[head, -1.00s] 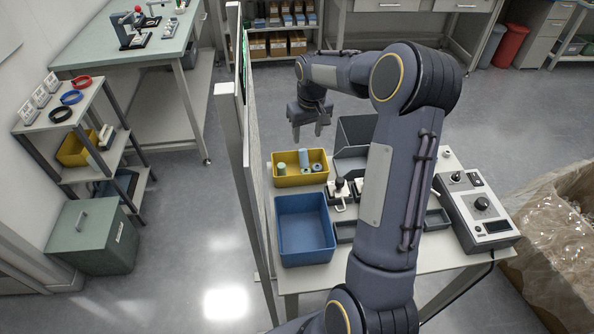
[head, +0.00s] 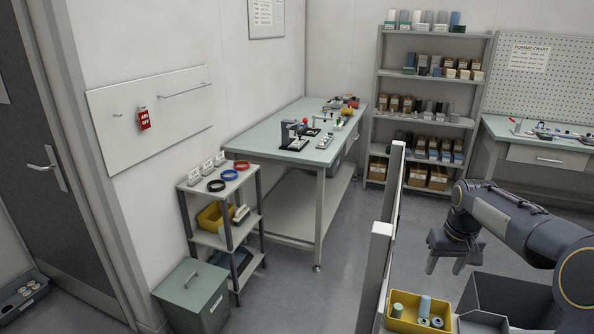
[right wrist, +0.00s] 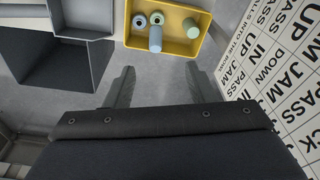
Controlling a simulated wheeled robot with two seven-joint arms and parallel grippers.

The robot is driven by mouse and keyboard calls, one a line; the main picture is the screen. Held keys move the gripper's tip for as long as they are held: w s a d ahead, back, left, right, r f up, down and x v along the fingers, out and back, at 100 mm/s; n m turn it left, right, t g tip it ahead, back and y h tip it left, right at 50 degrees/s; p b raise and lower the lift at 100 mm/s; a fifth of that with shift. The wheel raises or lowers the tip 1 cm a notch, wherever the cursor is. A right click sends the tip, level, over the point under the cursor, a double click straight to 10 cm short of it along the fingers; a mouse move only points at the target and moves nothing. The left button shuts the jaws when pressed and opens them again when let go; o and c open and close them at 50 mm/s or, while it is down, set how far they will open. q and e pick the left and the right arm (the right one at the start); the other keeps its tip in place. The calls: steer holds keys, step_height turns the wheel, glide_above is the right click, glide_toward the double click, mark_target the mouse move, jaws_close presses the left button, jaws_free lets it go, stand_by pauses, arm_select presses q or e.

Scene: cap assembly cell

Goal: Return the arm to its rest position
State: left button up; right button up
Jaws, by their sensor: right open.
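My right gripper (head: 445,264) is in the lower right of the head view, pointing down above and behind the yellow bin. Its fingers are apart with nothing between them. In the right wrist view the two fingers (right wrist: 158,88) stand wide apart over bare grey floor. The arm link reaches in from the right edge of the head view. My left gripper is in neither current view.
A shelf cart (head: 226,236) stands left.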

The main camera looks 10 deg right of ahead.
steer(key=s+a+r+t+y, duration=0.1)
steer(key=s+a+r, duration=0.4)
steer(key=s+a, duration=0.2)
steer(key=s+a+f+t+y, duration=0.1)
steer(key=s+a+f, duration=0.1)
steer(key=s+a, duration=0.5)
steer(key=s+a+f+t+y, duration=0.2)
steer(key=s+a, duration=0.5)
steer(key=s, duration=0.5)
steer(key=shift+a+n, duration=0.4)
steer(key=shift+s, duration=0.1)
steer(key=shift+c, duration=1.1)
steer(key=shift+s+d+f, duration=0.1)
steer(key=shift+c, duration=0.4)
